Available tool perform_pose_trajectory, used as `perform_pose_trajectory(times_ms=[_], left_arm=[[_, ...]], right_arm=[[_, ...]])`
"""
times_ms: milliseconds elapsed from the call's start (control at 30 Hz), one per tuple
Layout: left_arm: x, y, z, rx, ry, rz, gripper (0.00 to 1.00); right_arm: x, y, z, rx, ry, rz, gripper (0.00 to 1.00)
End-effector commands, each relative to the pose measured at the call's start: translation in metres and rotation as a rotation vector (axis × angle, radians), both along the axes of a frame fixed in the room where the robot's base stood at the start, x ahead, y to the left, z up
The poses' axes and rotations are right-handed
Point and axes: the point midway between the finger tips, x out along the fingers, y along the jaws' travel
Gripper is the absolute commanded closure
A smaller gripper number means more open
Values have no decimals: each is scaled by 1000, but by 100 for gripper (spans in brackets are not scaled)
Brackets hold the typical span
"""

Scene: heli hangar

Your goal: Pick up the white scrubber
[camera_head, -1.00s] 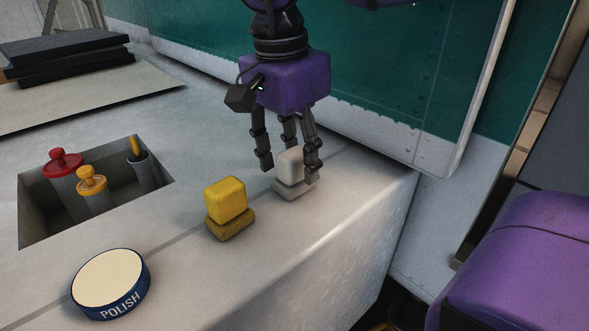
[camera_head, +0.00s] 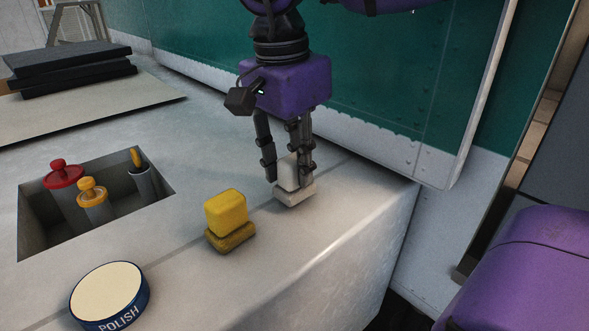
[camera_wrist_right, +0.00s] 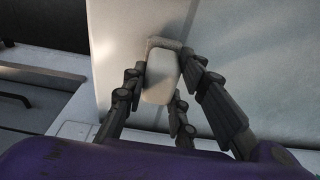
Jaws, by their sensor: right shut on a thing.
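The white scrubber (camera_head: 294,191) stands upright on the pale worktop, near its front edge, at the centre right of the head view. It has a block-shaped grip on a wider base. My right gripper (camera_head: 286,172) comes down from above, its dark fingers closed around the grip. The fingers hide part of the block. In the right wrist view the scrubber (camera_wrist_right: 160,80) sits between the fingers of my right gripper (camera_wrist_right: 158,92). I cannot tell whether its base is clear of the surface. My left gripper is not in view.
A yellow scrubber (camera_head: 226,213) stands close by on the left. A round polish tin (camera_head: 110,292) lies at the front left. A recess in the worktop holds a red-topped (camera_head: 63,175) and an orange-topped container (camera_head: 92,193). Black slabs (camera_head: 70,65) lie at the back left. A green wall (camera_head: 400,80) rises behind.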

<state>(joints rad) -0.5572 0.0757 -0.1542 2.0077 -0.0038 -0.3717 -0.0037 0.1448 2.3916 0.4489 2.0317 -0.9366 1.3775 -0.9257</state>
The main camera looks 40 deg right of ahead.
Motion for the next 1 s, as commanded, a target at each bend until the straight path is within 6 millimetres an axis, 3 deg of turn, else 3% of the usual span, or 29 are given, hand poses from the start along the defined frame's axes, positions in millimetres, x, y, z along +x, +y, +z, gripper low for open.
perform_pose_trajectory(times_ms=[133, 400, 700, 1000], left_arm=[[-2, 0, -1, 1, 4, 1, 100], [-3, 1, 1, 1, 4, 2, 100], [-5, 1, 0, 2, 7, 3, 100], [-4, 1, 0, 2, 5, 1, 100]], right_arm=[[-3, 2, 25, 2, -5, 2, 100], [-57, 14, 85, 4, -8, 5, 100], [-118, 27, 110, 1, -4, 3, 100], [-137, 32, 118, 1, -1, 1, 100]])
